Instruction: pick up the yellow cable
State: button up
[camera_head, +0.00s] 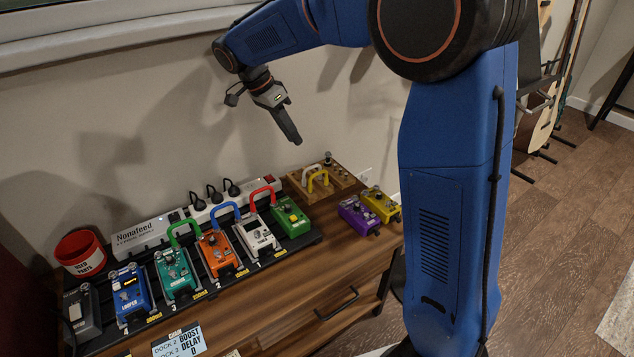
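The yellow cable (318,177) is a short arched patch cable on a wooden tray (300,192) at the back right of the cabinet top. A pale, similarly arched cable (308,169) stands just behind it, partly overlapped in this view. My gripper (296,140) hangs above and to the left of the yellow cable in the picture, apart from it, with its fingers pointing down and right. The fingers show from the side as one dark shape, so I cannot tell whether they are open. No object shows in them.
Green, blue and red cables arch over a row of pedals, including an orange one (216,252), on the left. A purple pedal (357,217) and a yellow pedal (381,204) stand right of the tray. A power strip (207,212) and red cup (80,252) are behind.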

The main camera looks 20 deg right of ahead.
send_near(318, 173)
jog(key=x, duration=0.5)
jog(key=shift+x, duration=2.75)
jog(key=shift+w, duration=0.2)
grip_shut()
